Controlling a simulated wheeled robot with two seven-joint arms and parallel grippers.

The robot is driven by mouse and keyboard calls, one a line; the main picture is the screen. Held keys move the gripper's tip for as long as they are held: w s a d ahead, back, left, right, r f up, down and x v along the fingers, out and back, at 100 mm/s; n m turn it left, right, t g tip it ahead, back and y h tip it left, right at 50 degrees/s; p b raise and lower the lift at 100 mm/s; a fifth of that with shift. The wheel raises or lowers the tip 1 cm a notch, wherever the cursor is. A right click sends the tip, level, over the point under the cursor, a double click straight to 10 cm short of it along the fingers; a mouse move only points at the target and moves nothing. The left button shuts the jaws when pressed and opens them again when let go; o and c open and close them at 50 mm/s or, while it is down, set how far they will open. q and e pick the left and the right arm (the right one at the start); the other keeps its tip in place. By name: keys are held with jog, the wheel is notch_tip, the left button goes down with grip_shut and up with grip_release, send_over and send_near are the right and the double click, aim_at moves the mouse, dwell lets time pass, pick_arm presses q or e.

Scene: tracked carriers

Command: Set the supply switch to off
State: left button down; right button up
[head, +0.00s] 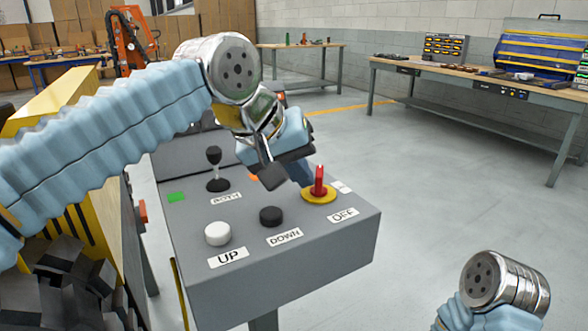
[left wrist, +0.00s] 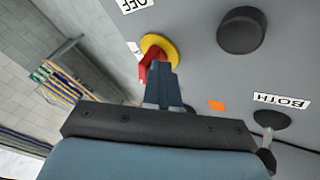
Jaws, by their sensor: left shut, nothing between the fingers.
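The supply switch (head: 319,183) is a red handle on a yellow round base, set near the right edge of the grey control box (head: 290,258), beside a label reading OFF (head: 343,215). In the head view its handle stands up. My left gripper (head: 285,178) is shut and empty, just left of the switch and above the panel. In the left wrist view the shut fingers (left wrist: 163,88) overlap the red handle (left wrist: 152,68); I cannot tell whether they touch it. The fingers hide part of the handle there. My right arm shows at the lower right, its gripper out of view.
The panel also has a white UP button (head: 217,233), a black DOWN button (head: 271,216), a black lever (head: 215,168) labelled BOTH and a green patch (head: 176,197). A workbench (head: 470,82) stands at the back right. The floor right of the box is clear.

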pick_arm(q)
jog(key=shift+s+d+n+t+y, duration=0.15)
jog(key=shift+d+n+t+y, duration=0.1)
jog(key=shift+n, duration=0.3)
jog(key=shift+s+d+n+t+y, duration=0.15)
jog(key=shift+n+y, duration=0.1)
jog(key=shift+n, duration=0.3)
jog(key=shift+s+d+p, duration=0.3)
jog(key=shift+d, duration=0.1)
jog(key=shift+w, duration=0.15)
